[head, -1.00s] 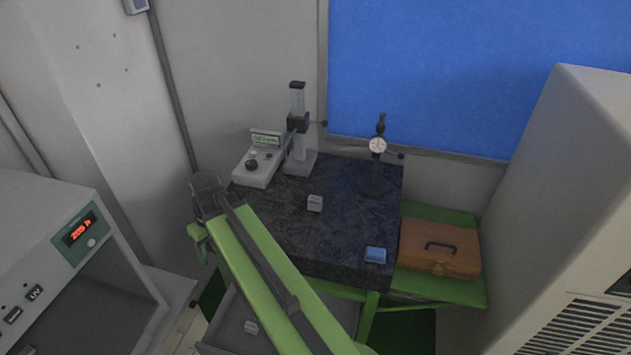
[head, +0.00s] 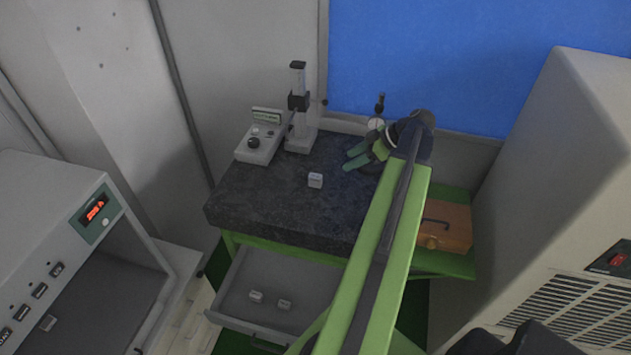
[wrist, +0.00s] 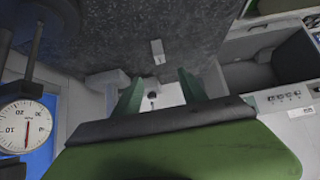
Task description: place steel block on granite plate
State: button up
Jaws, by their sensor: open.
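A small grey block (head: 315,180), perhaps steel, sits on the dark speckled granite plate (head: 262,212), near its middle. The block also shows in the wrist view (wrist: 158,52), on the plate (wrist: 95,35). My gripper (head: 351,157) is open and empty over the plate's back right part, right of and behind the block. In the wrist view my green fingers (wrist: 160,76) stand apart with the block beyond their tips. Two similar small blocks, left (head: 256,296) and right (head: 284,304), lie in the open drawer below.
A dial gauge stand (head: 376,123) is right beside my gripper; its dial (wrist: 25,128) is close in the wrist view. A column stand (head: 299,110) and readout box (head: 261,145) stand at the back left. A brown case (head: 447,228) is at right. The plate's left part is clear.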

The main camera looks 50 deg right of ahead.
aim_at(319, 176)
jog(key=b+x, duration=0.8)
jog(key=x, duration=0.4)
jog(key=shift+s+d+f+b, duration=0.1)
jog(key=shift+f+b, duration=0.05)
jog(key=shift+b, duration=0.25)
jog(key=b+x, duration=0.4)
jog(key=x, duration=0.1)
jog(key=shift+w+f, duration=0.2)
jog(key=shift+f, duration=0.1)
jog(key=shift+r, duration=0.2)
grip_shut()
